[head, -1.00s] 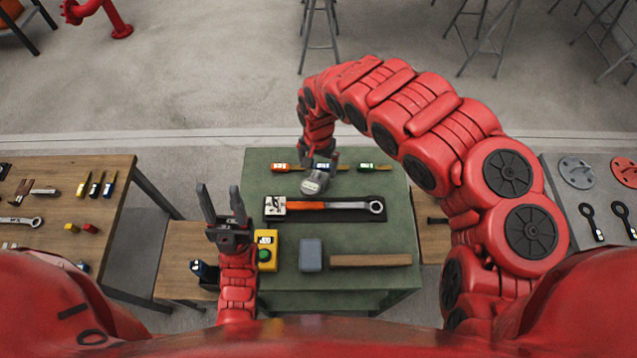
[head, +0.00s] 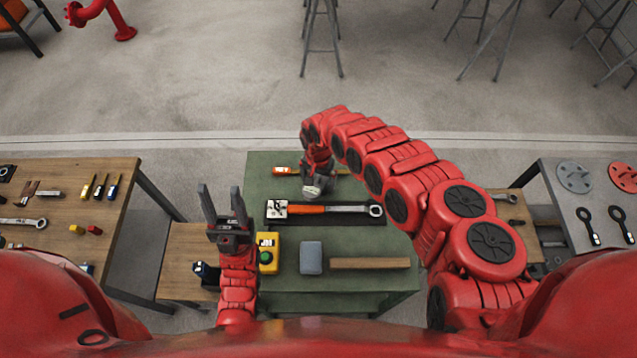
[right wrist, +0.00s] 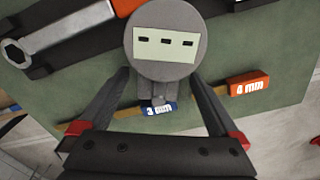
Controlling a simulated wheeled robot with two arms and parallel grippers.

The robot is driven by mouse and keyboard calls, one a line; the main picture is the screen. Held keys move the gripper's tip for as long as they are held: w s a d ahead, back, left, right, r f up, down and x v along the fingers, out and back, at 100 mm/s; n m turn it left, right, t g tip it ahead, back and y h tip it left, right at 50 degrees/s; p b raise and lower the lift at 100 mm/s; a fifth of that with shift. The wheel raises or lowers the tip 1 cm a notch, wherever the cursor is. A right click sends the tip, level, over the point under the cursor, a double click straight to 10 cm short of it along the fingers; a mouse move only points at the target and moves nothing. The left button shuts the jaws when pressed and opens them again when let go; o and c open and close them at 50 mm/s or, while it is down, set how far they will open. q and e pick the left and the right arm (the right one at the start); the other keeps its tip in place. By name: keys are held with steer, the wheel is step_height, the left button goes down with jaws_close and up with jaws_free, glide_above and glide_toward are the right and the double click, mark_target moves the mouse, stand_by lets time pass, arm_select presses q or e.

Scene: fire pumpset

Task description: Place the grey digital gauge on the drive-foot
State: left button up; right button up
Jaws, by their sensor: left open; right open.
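The grey digital gauge (head: 312,190) is on the green table, behind the long tool with the orange handle. The right wrist view shows its round grey face (right wrist: 166,65) and pale display with dark marks. My right gripper (right wrist: 160,88) is open, with one finger either side of the gauge's lower stem; whether they touch it is unclear. In the head view my right arm partly hides it. My left gripper (head: 221,205) is open and empty, fingers up, at the table's left front. I cannot tell which part is the drive-foot.
The orange-handled tool (head: 308,209) lies on a black mat. A yellow box (head: 266,250), grey-blue block (head: 311,257) and wooden bar (head: 370,263) are in front. In the wrist view, tools labelled 3 mm (right wrist: 160,109) and 4 mm (right wrist: 248,87) lie near the gauge.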

steer(key=shift+d+f, duration=0.1)
steer(key=shift+f, duration=0.1)
jaws_close()
stand_by(0.5)
